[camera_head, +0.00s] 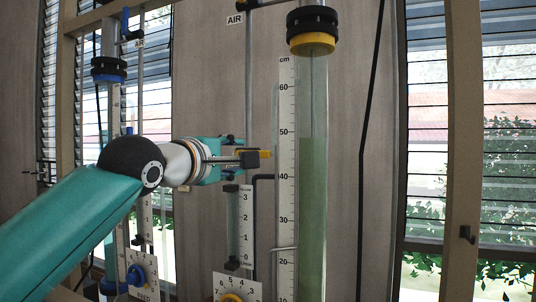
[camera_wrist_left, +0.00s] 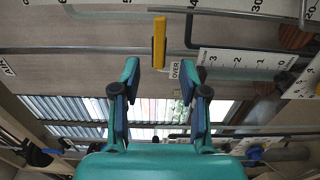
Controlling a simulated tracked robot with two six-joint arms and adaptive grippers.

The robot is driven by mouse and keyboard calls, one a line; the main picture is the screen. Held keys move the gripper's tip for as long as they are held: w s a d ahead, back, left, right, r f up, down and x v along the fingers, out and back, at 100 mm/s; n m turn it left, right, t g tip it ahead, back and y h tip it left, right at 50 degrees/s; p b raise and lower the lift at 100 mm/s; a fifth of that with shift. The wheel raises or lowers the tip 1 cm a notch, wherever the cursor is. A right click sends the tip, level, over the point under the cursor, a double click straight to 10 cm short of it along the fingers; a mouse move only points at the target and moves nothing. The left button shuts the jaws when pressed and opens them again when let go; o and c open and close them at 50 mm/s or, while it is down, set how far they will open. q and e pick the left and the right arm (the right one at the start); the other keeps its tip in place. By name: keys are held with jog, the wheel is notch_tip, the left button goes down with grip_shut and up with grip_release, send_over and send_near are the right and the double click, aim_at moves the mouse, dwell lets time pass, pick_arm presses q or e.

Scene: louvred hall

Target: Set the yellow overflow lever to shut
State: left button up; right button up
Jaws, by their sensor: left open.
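The yellow overflow lever (camera_head: 265,153) shows in the head view as a small yellow piece just beyond my left gripper, left of the scaled tube. Most of it is hidden behind the gripper. In the left wrist view the yellow lever (camera_wrist_left: 159,42) is a straight bar, with a small label reading "OVER" (camera_wrist_left: 174,70) beside its near end. My left gripper (camera_head: 246,157) is open and empty. In the left wrist view its two fingertips (camera_wrist_left: 159,75) stand apart, and the lever's near end appears in line with the gap between them. I cannot tell whether they touch it. My right gripper is not in view.
A tall tube (camera_head: 313,190) of green liquid with a cm scale (camera_head: 287,180) stands close right of the left gripper. A smaller flow meter (camera_head: 240,225) and a numbered yellow dial (camera_head: 232,297) are below. A blue feed valve (camera_head: 137,275) is at lower left.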

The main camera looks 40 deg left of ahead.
pick_arm(q)
jog(key=p+x, duration=0.5)
jog(key=x, duration=0.4)
jog(key=shift+w+d+f, duration=0.1)
jog(key=shift+w, duration=0.25)
jog(key=shift+c, duration=0.4)
grip_shut()
